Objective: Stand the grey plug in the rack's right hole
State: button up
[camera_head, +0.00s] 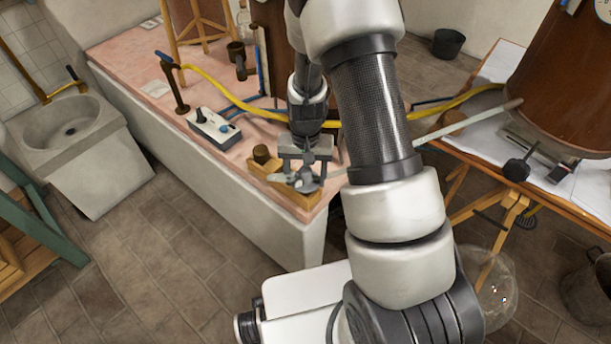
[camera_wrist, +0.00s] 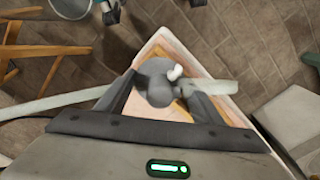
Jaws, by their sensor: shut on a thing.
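The grey plug (camera_wrist: 157,82) is between the two fingers of my gripper (camera_wrist: 160,85) in the wrist view, its rounded body topped by a small pale knob. In the head view the plug (camera_head: 307,182) shows just below my gripper (camera_head: 306,166), which is shut on it. The wooden rack (camera_head: 299,199) lies at the near corner of the pink bench top, under and beside the plug. A brown stopper (camera_head: 262,154) stands at its left end. The rack's right hole is hidden, and I cannot tell whether the plug touches the rack.
A pale grey tube (camera_head: 450,125) runs from beside the gripper toward the copper vessel (camera_head: 560,75) at right. A white box with knobs (camera_head: 214,128) and a yellow hose (camera_head: 235,106) lie on the bench (camera_head: 180,75) behind. The bench's front edge is close to the rack.

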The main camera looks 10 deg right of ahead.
aim_at(305, 170)
jog(key=shift+f+b, duration=0.85)
jog(key=shift+f, duration=0.3)
dwell(1.5)
jog(key=shift+r, duration=0.15)
dwell(0.8)
jog(key=o, duration=1.1)
jog(key=shift+o, duration=0.2)
jog(key=shift+r, duration=0.1)
jog(key=shift+r+p, duration=2.6)
jog(key=shift+r, duration=0.8)
